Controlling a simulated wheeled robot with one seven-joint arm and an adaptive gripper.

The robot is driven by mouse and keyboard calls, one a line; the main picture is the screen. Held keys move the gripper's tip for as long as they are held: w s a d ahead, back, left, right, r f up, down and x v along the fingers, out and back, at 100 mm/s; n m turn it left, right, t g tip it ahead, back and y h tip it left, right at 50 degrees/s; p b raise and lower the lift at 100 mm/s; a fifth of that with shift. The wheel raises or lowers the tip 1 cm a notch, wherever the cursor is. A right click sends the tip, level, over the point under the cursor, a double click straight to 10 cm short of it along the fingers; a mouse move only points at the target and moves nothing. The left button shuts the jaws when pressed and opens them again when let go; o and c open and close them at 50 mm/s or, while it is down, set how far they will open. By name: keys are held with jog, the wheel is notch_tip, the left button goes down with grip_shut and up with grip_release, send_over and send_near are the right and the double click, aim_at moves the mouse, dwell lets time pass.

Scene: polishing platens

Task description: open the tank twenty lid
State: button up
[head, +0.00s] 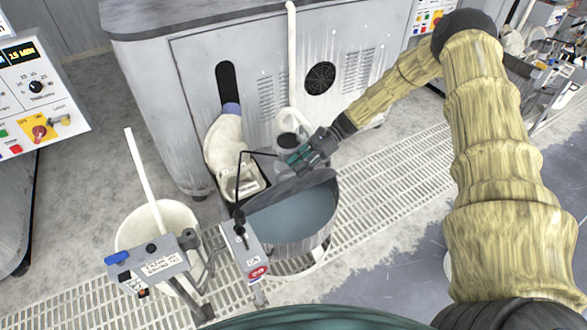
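A round grey tank (322,236) stands on the floor grating in the head view, below the middle of the picture. Its front part is uncovered and shows a flat blue-grey surface inside. A dark grey lid-like plate (290,190) runs across the back of the tank and looks tilted up; its hinge is not clear. No tank number is legible. My gripper (300,158), dark with teal parts, is just behind the plate's upper edge, close to it. I cannot tell whether it touches the plate, and its fingers are too small to judge.
A second box (150,265) is beside a white bucket (140,228) with a pipe. The floor at right is mostly clear.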

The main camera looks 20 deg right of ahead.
jog(key=v, duration=0.9)
jog(key=shift+d, duration=0.3)
jog(key=shift+w+r, duration=0.1)
jog(key=shift+w, duration=0.05)
